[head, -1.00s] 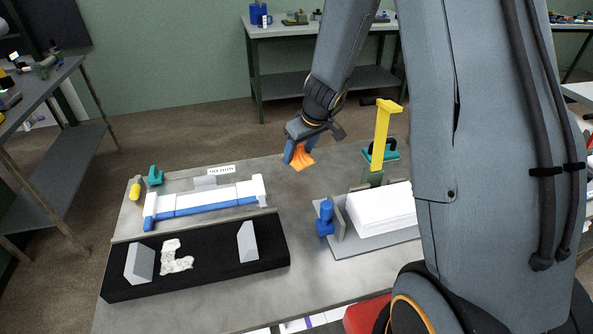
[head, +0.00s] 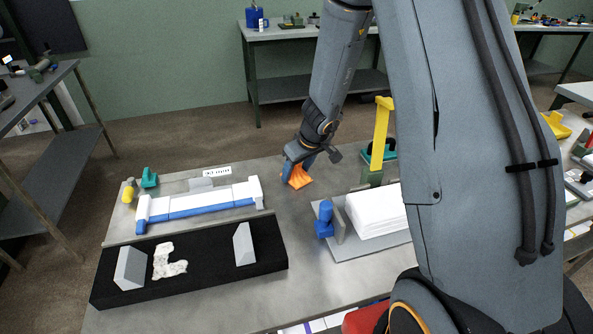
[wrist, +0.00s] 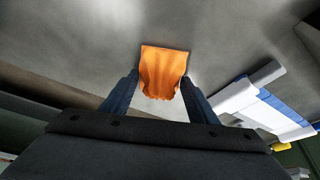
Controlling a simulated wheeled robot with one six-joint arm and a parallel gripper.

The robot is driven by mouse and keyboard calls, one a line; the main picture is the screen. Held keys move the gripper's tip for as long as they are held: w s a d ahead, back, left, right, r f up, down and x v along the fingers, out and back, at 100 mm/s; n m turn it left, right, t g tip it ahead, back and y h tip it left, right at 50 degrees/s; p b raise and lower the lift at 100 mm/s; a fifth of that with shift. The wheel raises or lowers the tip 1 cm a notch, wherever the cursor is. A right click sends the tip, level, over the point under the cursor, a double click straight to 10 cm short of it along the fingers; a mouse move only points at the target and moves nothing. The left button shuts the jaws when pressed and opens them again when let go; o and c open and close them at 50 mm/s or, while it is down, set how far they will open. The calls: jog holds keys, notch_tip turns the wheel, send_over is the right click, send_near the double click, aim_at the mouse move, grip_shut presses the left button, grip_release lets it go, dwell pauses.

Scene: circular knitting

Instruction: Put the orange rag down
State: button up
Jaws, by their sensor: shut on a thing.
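An orange rag (head: 299,177) hangs at my gripper (head: 298,168) over the back part of the grey worktable (head: 215,290). In the wrist view the rag (wrist: 163,72) is bunched between the two blue-grey fingers of my gripper (wrist: 160,92), which is shut on it. The rag's lower edge is at or very near the table top; I cannot tell whether it touches.
Left of the gripper lies a white and blue knitting bed (head: 200,202). A black tray (head: 195,285) with grey blocks and a pale knit piece is in front. At right stand a yellow upright (head: 381,135), a blue clamp (head: 325,218) and white stacked sheets (head: 375,212).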

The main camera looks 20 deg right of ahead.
jog(key=shift+f, duration=0.2)
jog(key=o, duration=1.3)
jog(key=shift+r, duration=0.15)
jog(key=shift+r, duration=0.2)
jog(key=p+v, duration=0.2)
jog(key=v, duration=1)
jog(key=s+m+g, duration=0.1)
jog(key=s, duration=0.6)
jog(key=s+a+r+m+g+h, duration=0.1)
jog(key=s+m, duration=0.1)
jog(key=s, duration=0.5)
jog(key=s+r+m, duration=0.1)
jog(key=s, duration=0.6)
jog(key=shift+a+r+g+h, duration=0.2)
jog(key=shift+a+g+h, duration=0.1)
jog(key=shift+a+g, duration=0.1)
